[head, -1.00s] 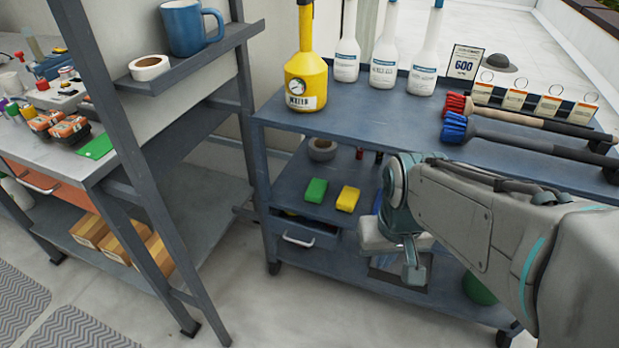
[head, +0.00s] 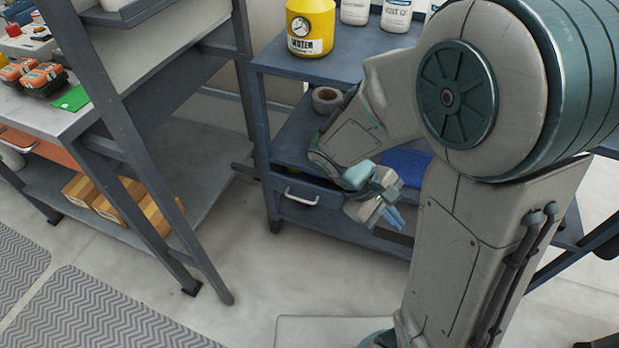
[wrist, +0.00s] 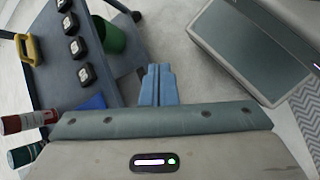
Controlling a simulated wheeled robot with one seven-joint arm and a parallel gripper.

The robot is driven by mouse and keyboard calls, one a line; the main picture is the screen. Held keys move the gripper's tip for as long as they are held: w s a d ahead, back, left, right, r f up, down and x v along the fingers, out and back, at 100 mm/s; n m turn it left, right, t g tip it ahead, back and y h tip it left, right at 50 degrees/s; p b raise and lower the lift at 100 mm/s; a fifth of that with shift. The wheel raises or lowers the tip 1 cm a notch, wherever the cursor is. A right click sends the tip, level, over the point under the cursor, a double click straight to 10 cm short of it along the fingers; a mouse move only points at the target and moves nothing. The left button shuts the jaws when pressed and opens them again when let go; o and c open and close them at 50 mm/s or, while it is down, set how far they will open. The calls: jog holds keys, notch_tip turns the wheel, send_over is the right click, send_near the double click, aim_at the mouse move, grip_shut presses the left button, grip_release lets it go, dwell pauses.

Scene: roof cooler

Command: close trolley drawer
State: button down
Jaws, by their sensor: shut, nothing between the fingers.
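The blue-grey trolley (head: 350,68) stands at the centre of the head view. Its drawer (head: 318,207), with a pale bar handle (head: 302,197), sits under the middle shelf. Only a thin dark gap shows above the drawer front; I cannot tell whether it is fully closed. My gripper (head: 392,217) is right of the handle, in front of the trolley and apart from the handle. Its light blue fingers (wrist: 158,84) are together and empty in the wrist view. My arm hides much of the trolley's right side.
A grey workbench (head: 45,110) with a lower shelf of boxes (head: 115,200) stands left. A yellow bottle (head: 310,28) is on the trolley top, and a tape roll (head: 326,99) on the middle shelf. Clear floor (head: 255,270) lies before the trolley. Grey mats (head: 110,315) lie at lower left.

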jog(key=w+a+f+n+t+h+b, duration=0.2)
jog(key=w+a+f+n+t+h, duration=0.15)
jog(key=w+f+n+h, duration=0.2)
jog(key=n+t+y+b, duration=0.5)
jog(key=n+t+y, duration=0.2)
jog(key=n+t, duration=0.95)
send_near(312, 188)
jog(key=shift+n+g, duration=0.6)
jog(key=shift+n, duration=0.1)
jog(key=b+x, duration=0.2)
jog(key=x, duration=0.1)
jog(key=b+x, duration=0.2)
jog(key=shift+w+r, duration=0.15)
jog(key=shift+r, duration=0.2)
jog(key=shift+w+d+r, duration=0.15)
jog(key=shift+w+d, duration=0.1)
jog(key=shift+w, duration=0.45)
